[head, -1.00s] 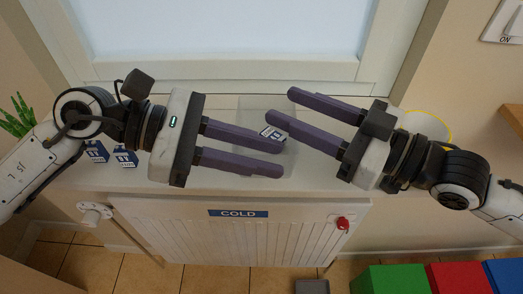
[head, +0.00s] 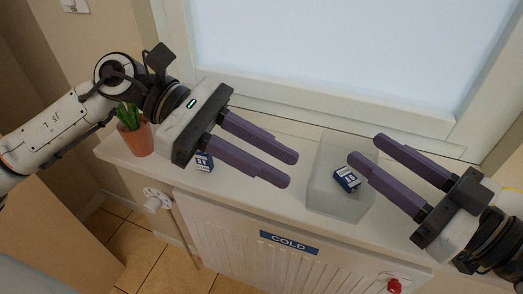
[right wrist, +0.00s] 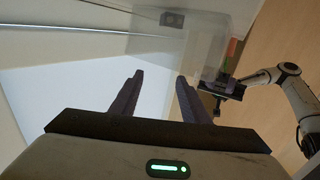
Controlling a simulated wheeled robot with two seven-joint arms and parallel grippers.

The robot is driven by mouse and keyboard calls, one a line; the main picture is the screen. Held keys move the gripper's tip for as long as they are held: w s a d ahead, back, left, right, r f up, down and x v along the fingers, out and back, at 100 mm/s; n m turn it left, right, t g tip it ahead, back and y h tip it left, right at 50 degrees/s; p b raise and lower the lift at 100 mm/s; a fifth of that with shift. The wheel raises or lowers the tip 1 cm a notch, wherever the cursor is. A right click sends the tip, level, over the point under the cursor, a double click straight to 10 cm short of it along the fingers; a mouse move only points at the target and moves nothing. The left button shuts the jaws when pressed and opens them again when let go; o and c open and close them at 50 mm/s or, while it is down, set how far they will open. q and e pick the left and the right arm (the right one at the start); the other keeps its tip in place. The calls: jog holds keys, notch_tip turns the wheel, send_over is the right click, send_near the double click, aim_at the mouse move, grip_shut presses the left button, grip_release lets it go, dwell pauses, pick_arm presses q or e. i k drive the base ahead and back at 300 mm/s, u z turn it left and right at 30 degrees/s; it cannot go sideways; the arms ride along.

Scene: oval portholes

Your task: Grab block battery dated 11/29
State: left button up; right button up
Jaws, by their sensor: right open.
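A small dark blue and white block battery (head: 346,180) lies tilted in a translucent bin (head: 322,200) on the ledge; it also shows in the right wrist view (right wrist: 172,19). Another block battery (head: 203,162) is on the ledge, partly hidden behind my left gripper. The printing is too small to read a date on either. My left gripper (head: 292,170) is open and empty, left of the bin. My right gripper (head: 366,148) is open and empty, its fingertips over the bin's right side, apart from the block.
A potted plant (head: 135,136) stands at the ledge's left end. Below the ledge is a white radiator panel with a COLD sign (head: 289,243), a white valve (head: 157,199) and a red knob (head: 394,286). A window is behind.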

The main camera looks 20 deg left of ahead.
aim_at(204, 162)
jog(key=k, duration=1)
